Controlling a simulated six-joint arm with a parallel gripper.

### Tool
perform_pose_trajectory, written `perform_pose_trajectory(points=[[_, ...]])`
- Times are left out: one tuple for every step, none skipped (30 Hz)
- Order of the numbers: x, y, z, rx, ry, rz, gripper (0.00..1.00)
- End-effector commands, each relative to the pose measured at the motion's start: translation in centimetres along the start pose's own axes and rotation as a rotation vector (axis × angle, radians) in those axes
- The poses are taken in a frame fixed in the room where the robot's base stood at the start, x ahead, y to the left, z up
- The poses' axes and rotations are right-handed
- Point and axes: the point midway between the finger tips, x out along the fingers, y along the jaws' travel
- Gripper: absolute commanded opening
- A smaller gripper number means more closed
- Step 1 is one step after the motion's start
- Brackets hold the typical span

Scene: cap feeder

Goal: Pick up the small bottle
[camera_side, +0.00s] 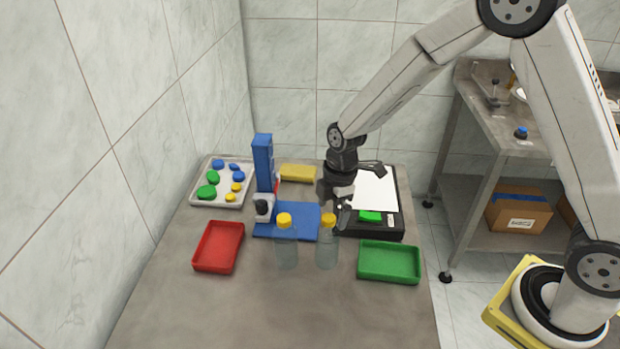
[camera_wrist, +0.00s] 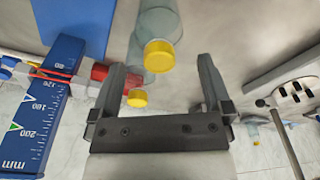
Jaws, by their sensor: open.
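Two clear bottles with yellow caps stand upright side by side on the table, a left bottle (camera_side: 286,250) and a right bottle (camera_side: 327,252). They look alike in size, and I cannot tell which is the small bottle. My gripper (camera_side: 345,205) is just behind the right bottle, near the black device. In the wrist view my gripper (camera_wrist: 162,65) is open and empty. One yellow cap (camera_wrist: 159,56) shows between the fingers in the picture, and another yellow cap (camera_wrist: 137,98) shows below it. I cannot tell their depth from the fingers.
A blue measuring column (camera_side: 263,163) stands on a blue base (camera_side: 300,222) behind the bottles. A red tray (camera_side: 219,247) lies left, a green tray (camera_side: 389,262) right. A black device (camera_side: 390,226) with a white sheet is behind. The front of the table is clear.

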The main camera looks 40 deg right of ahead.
Motion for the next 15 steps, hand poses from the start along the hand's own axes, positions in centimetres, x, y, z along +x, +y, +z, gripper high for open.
perform_pose_trajectory(points=[[0.5, 0.0, 0.0, 0.000, -0.001, -0.001, 1.00], [0.6, 0.0, 0.0, 0.000, -0.001, -0.001, 1.00], [0.8, 0.0, 0.0, 0.000, 0.000, 0.000, 1.00], [0.9, 0.0, 0.0, 0.000, 0.000, 0.000, 1.00], [1.0, 0.0, 0.0, 0.000, 0.000, 0.000, 1.00], [1.0, 0.0, 0.0, 0.000, 0.000, 0.000, 1.00], [1.0, 0.0, 0.0, 0.000, 0.000, 0.001, 1.00], [1.0, 0.0, 0.0, 0.000, 0.000, 0.001, 1.00], [1.0, 0.0, 0.0, 0.000, 0.000, 0.001, 1.00], [1.1, 0.0, 0.0, 0.000, 0.000, 0.001, 1.00], [1.1, 0.0, 0.0, 0.000, 0.000, 0.000, 1.00], [1.2, 0.0, 0.0, 0.000, 0.000, 0.000, 1.00], [1.4, 0.0, 0.0, 0.000, 0.000, 0.000, 1.00], [1.5, 0.0, 0.0, 0.000, 0.000, -0.001, 1.00], [1.8, 0.0, -0.1, 0.000, 0.000, -0.001, 1.00]])
